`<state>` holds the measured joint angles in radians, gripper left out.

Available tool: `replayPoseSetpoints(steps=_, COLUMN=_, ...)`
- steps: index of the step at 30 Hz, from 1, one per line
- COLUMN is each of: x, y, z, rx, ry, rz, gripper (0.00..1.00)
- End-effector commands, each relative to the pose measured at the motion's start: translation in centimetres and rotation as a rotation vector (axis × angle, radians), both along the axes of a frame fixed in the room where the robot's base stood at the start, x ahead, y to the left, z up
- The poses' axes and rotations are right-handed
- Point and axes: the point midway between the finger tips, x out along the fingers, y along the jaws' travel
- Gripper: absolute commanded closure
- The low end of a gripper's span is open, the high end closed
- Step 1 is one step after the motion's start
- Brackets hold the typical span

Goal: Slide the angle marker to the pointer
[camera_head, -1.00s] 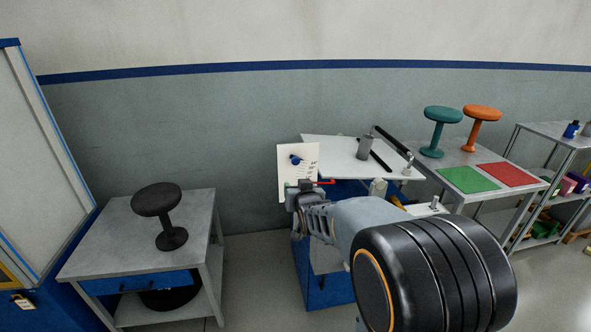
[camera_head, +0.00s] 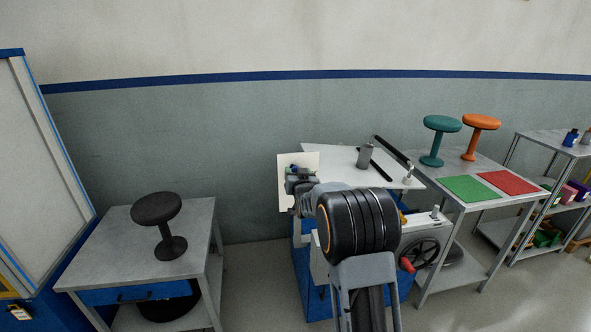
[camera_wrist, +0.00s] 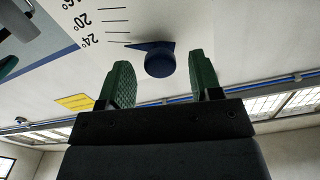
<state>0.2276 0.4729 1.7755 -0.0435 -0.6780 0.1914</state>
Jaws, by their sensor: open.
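A white scale board (camera_head: 284,200) stands upright at the left end of the blue machine. In the wrist view, the board (camera_wrist: 225,25) shows degree marks 16, 20 and 24. The angle marker, a round blue knob (camera_wrist: 160,63) with a pointed tip, sits on it just past the 24 mark, its tip towards the scale. My gripper (camera_wrist: 161,70) is open, with one green finger on each side of the knob in the picture; contact is not visible. In the head view, my gripper (camera_head: 299,169) covers most of the knob. I cannot make out the pointer for certain.
A white tabletop (camera_head: 335,160) with a grey cylinder (camera_head: 364,156) and dark bars lies right of the board. A crank wheel (camera_head: 420,252) is below. A table with a black stool (camera_head: 157,208) stands left, and one with teal (camera_head: 442,124) and orange stools (camera_head: 481,123) right.

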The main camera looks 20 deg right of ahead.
Motion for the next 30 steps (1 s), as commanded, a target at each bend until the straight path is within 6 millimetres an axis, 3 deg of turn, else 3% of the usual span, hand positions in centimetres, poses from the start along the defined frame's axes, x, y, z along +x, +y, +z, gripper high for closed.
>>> replayPoseSetpoints(steps=7, x=2.0, y=-0.4, z=0.0, rx=0.0, ry=0.001, rz=0.0, gripper=0.42)
replayPoseSetpoints(steps=19, x=2.4, y=-0.5, z=0.0, rx=0.0, ry=0.0, rz=0.0, gripper=0.42)
replayPoseSetpoints(steps=30, x=2.4, y=-0.5, z=0.0, rx=0.0, ry=0.0, rz=0.0, gripper=0.77)
